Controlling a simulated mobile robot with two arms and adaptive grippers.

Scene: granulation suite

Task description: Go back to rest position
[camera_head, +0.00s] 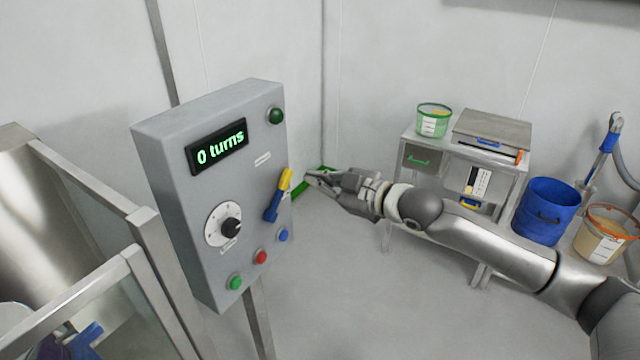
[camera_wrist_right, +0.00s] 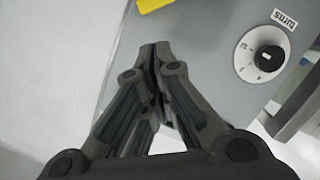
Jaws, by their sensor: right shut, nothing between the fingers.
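My right gripper (camera_head: 318,180) is shut and empty, just right of the grey control box (camera_head: 185,245) in the head view. Its arm comes in from the right. In the right wrist view the closed fingers (camera_wrist_right: 158,55) point at the box's face, with the dial (camera_wrist_right: 260,54) to their right. The box has a display (camera_head: 217,146) reading "0 turns", a dial (camera_head: 229,226), a yellow and blue lever (camera_head: 278,195) tilted up to the right, a green lamp (camera_head: 276,116) and green, red and blue buttons. My left gripper is not in view.
A metal table at the right holds a green-rimmed tub (camera_head: 433,120) and a scale (camera_head: 492,132). A blue bucket (camera_head: 545,212) and an orange-rimmed bucket (camera_head: 606,232) stand at far right. A framed glass guard (camera_head: 110,300) is at left. Floor between box and table is clear.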

